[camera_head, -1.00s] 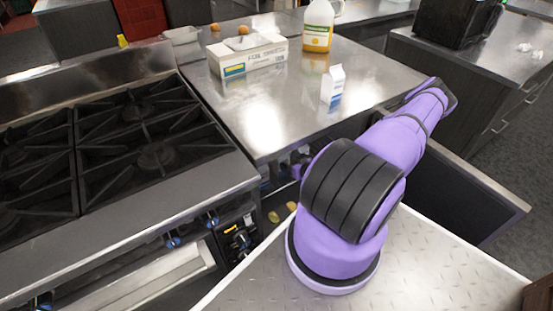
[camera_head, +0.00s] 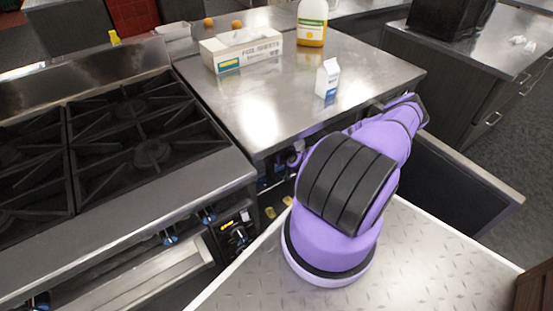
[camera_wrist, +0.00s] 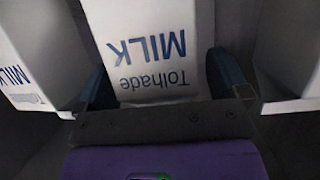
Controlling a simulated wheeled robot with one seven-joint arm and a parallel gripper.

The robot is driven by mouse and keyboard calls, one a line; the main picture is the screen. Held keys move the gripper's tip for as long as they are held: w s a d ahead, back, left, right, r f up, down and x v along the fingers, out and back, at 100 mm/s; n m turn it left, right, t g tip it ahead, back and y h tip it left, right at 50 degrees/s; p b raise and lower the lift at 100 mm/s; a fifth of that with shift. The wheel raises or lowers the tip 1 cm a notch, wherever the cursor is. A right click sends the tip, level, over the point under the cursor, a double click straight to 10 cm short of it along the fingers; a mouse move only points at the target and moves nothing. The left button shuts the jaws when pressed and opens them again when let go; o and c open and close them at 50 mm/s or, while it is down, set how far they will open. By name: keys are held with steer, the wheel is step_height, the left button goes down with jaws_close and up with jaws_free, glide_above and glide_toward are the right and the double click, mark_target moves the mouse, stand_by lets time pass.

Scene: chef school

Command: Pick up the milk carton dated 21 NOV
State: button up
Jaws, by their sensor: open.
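In the wrist view a white milk carton (camera_wrist: 150,45), with "Tolhade MILK" upside down in blue, stands between the fingers of my gripper (camera_wrist: 163,80). The gripper is open, one finger at each side of this carton. I cannot tell whether they touch it. A second milk carton (camera_wrist: 38,50) is at the left, and another white carton (camera_wrist: 290,45) is at the right. No date can be read on any of them. In the head view a small white and blue carton (camera_head: 327,78) stands upright on the steel counter. My gripper is hidden there.
The steel counter (camera_head: 270,115) also holds a foil sheets box (camera_head: 241,50) and a jug of yellow liquid (camera_head: 311,24). A stove (camera_head: 120,150) stands at the left. An open door or panel (camera_head: 465,180) is at the right.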

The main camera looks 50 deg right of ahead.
steer(key=shift+w, duration=0.1)
steer(key=shift+c, duration=0.4)
steer(key=c, duration=1.1)
steer(key=shift+c, duration=0.5)
steer(key=shift+d+r, duration=0.1)
